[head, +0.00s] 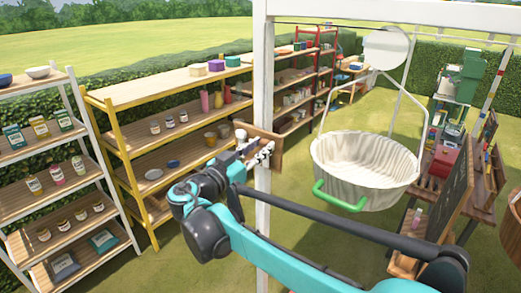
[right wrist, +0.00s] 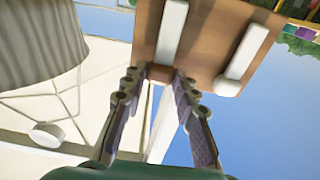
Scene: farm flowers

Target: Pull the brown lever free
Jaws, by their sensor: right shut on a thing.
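A brown wooden board (head: 276,157) is fixed to the white post (head: 263,80). My right gripper (head: 259,157) is at the board, with its arm coming in from the lower right. In the right wrist view the board (right wrist: 205,40) fills the top and carries two white bars (right wrist: 245,52). My right gripper's fingers (right wrist: 158,78) are at its lower edge, around a small brown piece (right wrist: 160,73), which looks like the brown lever. Most of this piece is hidden by the fingers. My left gripper is not in view.
A cream basket (head: 365,165) with a green grip (head: 338,199) hangs right of the post, also visible in the wrist view (right wrist: 40,45). A yellow shelf (head: 150,93) and a white shelf (head: 30,155) with jars stand left. Grass lies open below the basket.

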